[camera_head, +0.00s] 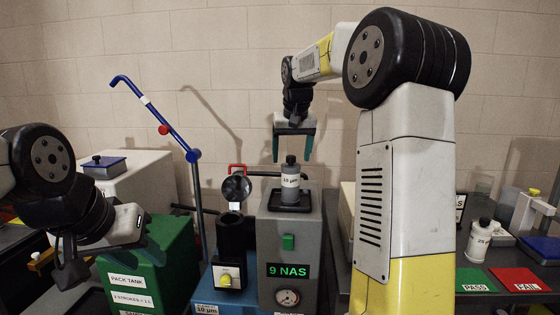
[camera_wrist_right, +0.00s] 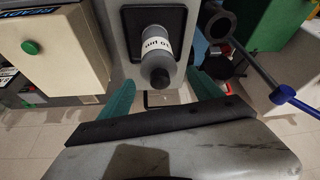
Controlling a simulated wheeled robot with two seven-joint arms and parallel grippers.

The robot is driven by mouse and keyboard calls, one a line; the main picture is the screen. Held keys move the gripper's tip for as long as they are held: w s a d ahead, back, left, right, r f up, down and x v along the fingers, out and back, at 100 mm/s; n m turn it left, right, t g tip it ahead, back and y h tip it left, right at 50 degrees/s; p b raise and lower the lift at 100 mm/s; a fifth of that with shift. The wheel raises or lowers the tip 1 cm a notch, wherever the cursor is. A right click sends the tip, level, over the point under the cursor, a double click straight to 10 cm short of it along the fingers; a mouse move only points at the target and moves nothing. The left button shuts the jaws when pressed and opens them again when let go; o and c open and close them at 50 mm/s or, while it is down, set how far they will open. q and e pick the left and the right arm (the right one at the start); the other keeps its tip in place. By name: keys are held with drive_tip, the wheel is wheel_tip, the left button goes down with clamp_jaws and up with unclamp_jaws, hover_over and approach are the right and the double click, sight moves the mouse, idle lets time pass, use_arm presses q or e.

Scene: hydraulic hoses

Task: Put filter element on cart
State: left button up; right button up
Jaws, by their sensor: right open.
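A grey bottle-shaped filter element (camera_head: 290,182) with a black cap and a "10 µm" label stands upright on a black tray on top of a grey unit (camera_head: 283,240) marked "9 NAS". My right gripper (camera_head: 294,160) is open and empty above it, fingers pointing down. In the right wrist view the element (camera_wrist_right: 162,55) lies just beyond my open fingers (camera_wrist_right: 168,100), which do not touch it. The blue cart base (camera_head: 212,303), labelled "10 µm", carries a black housing (camera_head: 232,245) whose round lid is raised. My left gripper (camera_head: 110,262) is at the lower left, fingers apart and empty.
A green "PACK TANK" box (camera_head: 160,262) stands left of the cart. A blue wand (camera_head: 155,112) rises behind it. A "25 µm" bottle (camera_head: 479,240), a green PASS mat (camera_head: 475,281) and a red FAIL mat (camera_head: 520,280) are on the right bench.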

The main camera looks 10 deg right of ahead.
drive_tip(key=v, duration=1)
drive_tip(key=s+a+f, duration=0.1)
drive_tip(key=s+f, duration=0.4)
drive_tip(key=s, duration=0.4)
drive_tip(key=s+a+f+t+y, duration=0.1)
drive_tip(key=s+a+f, duration=0.1)
drive_tip(key=s+f, duration=0.4)
drive_tip(key=s+a+f+n+y, duration=0.1)
drive_tip(key=s+f, duration=0.4)
drive_tip(key=s, duration=0.8)
drive_tip(key=shift+s+a+f+t, duration=0.15)
drive_tip(key=shift+s+a+t, duration=0.05)
drive_tip(key=shift+a+t, duration=0.1)
